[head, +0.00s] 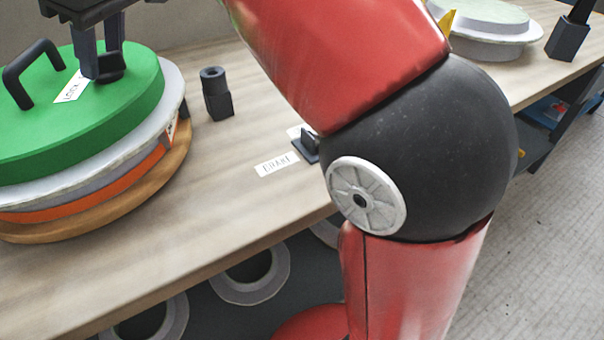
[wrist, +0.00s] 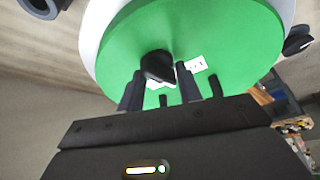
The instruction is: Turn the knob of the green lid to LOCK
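The green lid (head: 130,100) lies on a round white mould with an orange band at the left of the head view. In the wrist view the green lid (wrist: 225,35) fills the upper middle. Its black knob (head: 108,68) stands below my gripper (head: 98,60); the knob also shows in the wrist view (wrist: 158,66). My gripper (wrist: 160,74) has its two fingers apart, one on each side of the knob. I cannot tell whether they touch it. A white label (head: 70,88) beside the knob is partly hidden, and its text is not clearly readable.
A black arched handle (head: 30,68) rises from the lid. A black hex-based post (head: 216,93) stands to its right. A BRAKE label (head: 276,163) and small black switch lie near the table's front edge. Another white round mould (head: 490,38) sits at the far right.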

